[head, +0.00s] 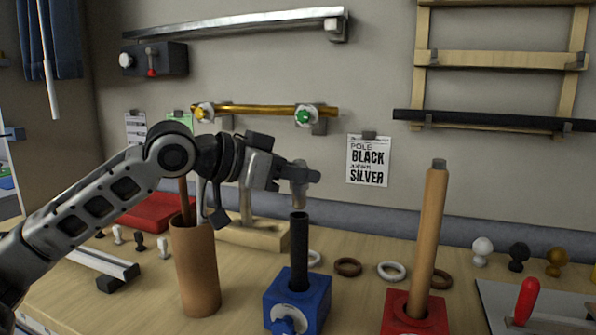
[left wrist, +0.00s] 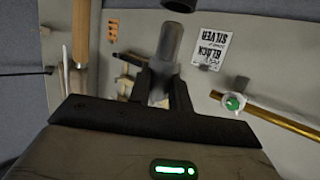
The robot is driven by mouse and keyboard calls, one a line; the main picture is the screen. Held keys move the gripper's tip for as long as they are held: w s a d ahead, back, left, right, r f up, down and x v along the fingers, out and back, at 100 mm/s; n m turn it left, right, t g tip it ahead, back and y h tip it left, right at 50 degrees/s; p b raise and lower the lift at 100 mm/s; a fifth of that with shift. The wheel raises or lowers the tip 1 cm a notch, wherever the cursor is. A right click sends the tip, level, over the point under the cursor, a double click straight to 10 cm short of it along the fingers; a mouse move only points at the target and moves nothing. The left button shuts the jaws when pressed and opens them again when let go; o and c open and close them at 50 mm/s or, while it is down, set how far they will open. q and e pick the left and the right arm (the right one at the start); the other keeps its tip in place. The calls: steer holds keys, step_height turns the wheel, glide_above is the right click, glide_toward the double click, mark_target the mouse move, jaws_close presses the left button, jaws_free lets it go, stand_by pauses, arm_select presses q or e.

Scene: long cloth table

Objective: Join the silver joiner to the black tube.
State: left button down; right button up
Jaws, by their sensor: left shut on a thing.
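The silver joiner (head: 299,196) is a short grey cylinder held upright in my left gripper (head: 300,174), right over the black tube (head: 299,250). The black tube stands upright in a blue clamp block (head: 296,298) on the table. In the left wrist view, the joiner (left wrist: 171,45) sticks out between the fingers (left wrist: 162,88), and the dark end of the tube (left wrist: 180,5) shows just past its tip. A small gap shows between them there, and the joiner looks slightly off to one side. My right gripper is out of view.
A brown cylinder holder (head: 197,270) with tools stands left of the blue block. A wooden pole (head: 430,230) stands in a red block (head: 414,312) to the right. Several rings lie between. A wall sheet (head: 368,161) reads pole black, joiner silver.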

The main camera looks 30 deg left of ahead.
mark_target(298, 208)
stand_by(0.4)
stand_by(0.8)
arm_select(q)
steer(key=shift+f, duration=0.45)
steer(key=shift+f+b, duration=0.6)
steer(key=shift+b, duration=0.15)
steer(key=shift+f+b, duration=0.45)
steer(key=shift+f, duration=0.1)
steer(key=shift+f, duration=0.1)
steer(key=shift+f+b, duration=0.3)
steer(key=shift+b, duration=0.1)
steer(key=shift+f, duration=0.2)
steer(key=shift+f+b, duration=0.2)
steer(key=shift+b, duration=0.15)
